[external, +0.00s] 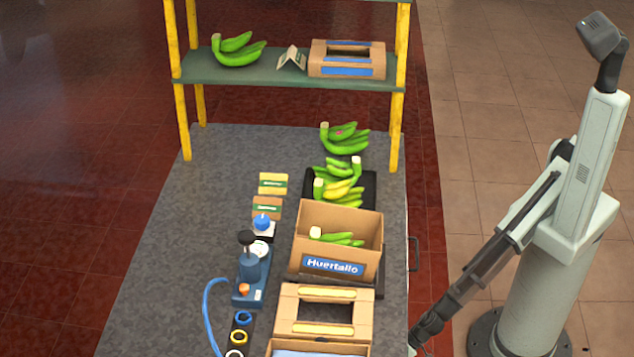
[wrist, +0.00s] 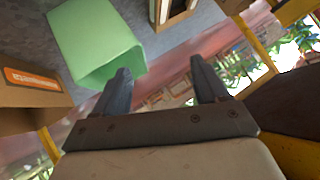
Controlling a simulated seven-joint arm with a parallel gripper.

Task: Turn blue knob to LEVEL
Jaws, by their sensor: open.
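A blue knob (external: 262,222) sits on a small white base on the grey table, just behind a blue device with a gauge (external: 259,249). No LEVEL mark is readable at this size. My gripper (wrist: 160,80) shows in the wrist view with its two dark fingers spread apart and nothing between them. In the external view my arm hangs down at the right, beyond the table's right edge, and the gripper is cut off or hidden near the bottom. It is well away from the knob. The knob does not show clearly in the wrist view.
A cardboard box (external: 318,265) with green bananas stands right of the knob. Small cartons (external: 267,207) lie behind it, and a blue hose (external: 207,310) curves at the left. A shelf on yellow posts (external: 290,70) rises at the back. The table's left side is clear.

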